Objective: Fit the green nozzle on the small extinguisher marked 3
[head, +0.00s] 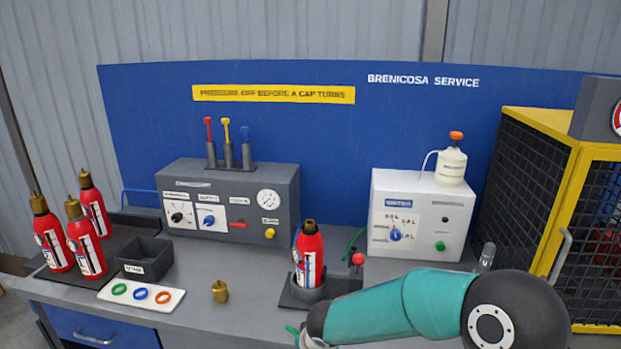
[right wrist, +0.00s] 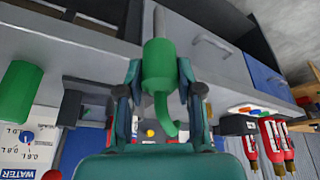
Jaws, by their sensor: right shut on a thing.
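The green nozzle (right wrist: 158,62), a cylinder with a curved spout, is held between the fingers of my right gripper (right wrist: 159,82). In the head view a green piece (head: 291,330) shows at that gripper (head: 308,341), low at the bench's front edge. A red extinguisher (head: 309,258) with a dark brass top stands upright in a dark holder (head: 292,298), beyond and above the gripper; the two are apart. Three more red extinguishers (head: 51,238) stand on a mat at the left. I cannot read a number 3 on any of them. My left gripper is not in view.
A loose brass cap (head: 220,291) lies on the bench. A white tray with coloured rings (head: 171,300) and a dark bin (head: 143,260) are at the left. A red-ball lever (head: 358,259) stands beside the holder. A grey panel box (head: 285,200) and white water box (head: 463,205) stand behind.

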